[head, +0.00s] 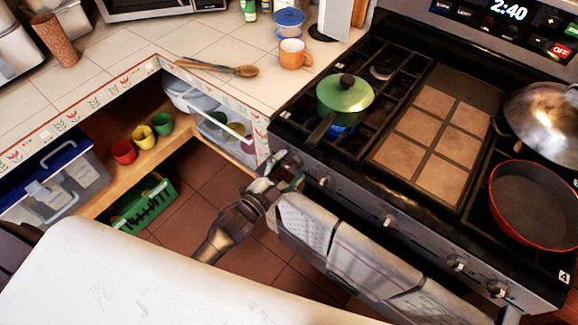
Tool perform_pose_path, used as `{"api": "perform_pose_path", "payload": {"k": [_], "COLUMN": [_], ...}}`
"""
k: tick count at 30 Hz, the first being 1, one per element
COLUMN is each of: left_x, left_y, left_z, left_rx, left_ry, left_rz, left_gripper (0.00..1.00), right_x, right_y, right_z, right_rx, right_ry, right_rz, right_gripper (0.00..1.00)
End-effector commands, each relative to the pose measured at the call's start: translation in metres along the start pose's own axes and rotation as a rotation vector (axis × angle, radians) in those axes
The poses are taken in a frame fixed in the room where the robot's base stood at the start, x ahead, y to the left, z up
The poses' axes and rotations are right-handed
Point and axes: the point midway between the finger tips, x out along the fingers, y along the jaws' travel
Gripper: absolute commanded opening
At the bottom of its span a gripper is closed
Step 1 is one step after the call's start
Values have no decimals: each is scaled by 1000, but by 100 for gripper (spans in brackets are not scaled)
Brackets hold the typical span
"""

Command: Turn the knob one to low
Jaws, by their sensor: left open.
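The stove's front panel (350,197) carries a row of silver knobs. A left-end knob (293,160) is partly covered by my gripper, so its setting cannot be read. Another knob (323,181) sits just to its right. My left gripper (287,177) is open at the left end of the panel, with its fingers close to the left-end knob. Whether they touch it cannot be told. A green pot (345,97) with a lid stands on the left burners, and blue shows beneath it. My right gripper is not in view.
More knobs (388,221) continue to the right. Towels (340,245) hang from the oven handle below the panel. A red-rimmed pan (535,205) and a silver domed lid (545,115) occupy the right burners. An orange mug (293,54) stands on the tiled counter (215,85).

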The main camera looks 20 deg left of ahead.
Motion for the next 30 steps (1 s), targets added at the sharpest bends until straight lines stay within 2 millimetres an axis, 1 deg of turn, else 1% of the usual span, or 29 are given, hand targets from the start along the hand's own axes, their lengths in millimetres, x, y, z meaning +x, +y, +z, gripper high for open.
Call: {"api": "perform_pose_path", "payload": {"k": [5,12,15,18,23,30], "left_x": [-26,-78,-96,-108,-118,-118], "left_y": [1,1,1,1,0,0], "left_z": [1,1,1,1,1,1], "left_rx": [0,0,0,-1,0,0], "left_ry": [-3,-4,-4,-4,-2,-1], "left_rz": [3,4,3,2,1,1], "left_gripper": [74,74,74,74,74,74], "right_x": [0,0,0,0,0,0], "right_y": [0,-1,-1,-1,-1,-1], "right_z": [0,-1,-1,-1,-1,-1], "right_rx": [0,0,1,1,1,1], "right_ry": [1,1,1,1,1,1], "right_rz": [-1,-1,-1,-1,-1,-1], "right_gripper": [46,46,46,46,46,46]}}
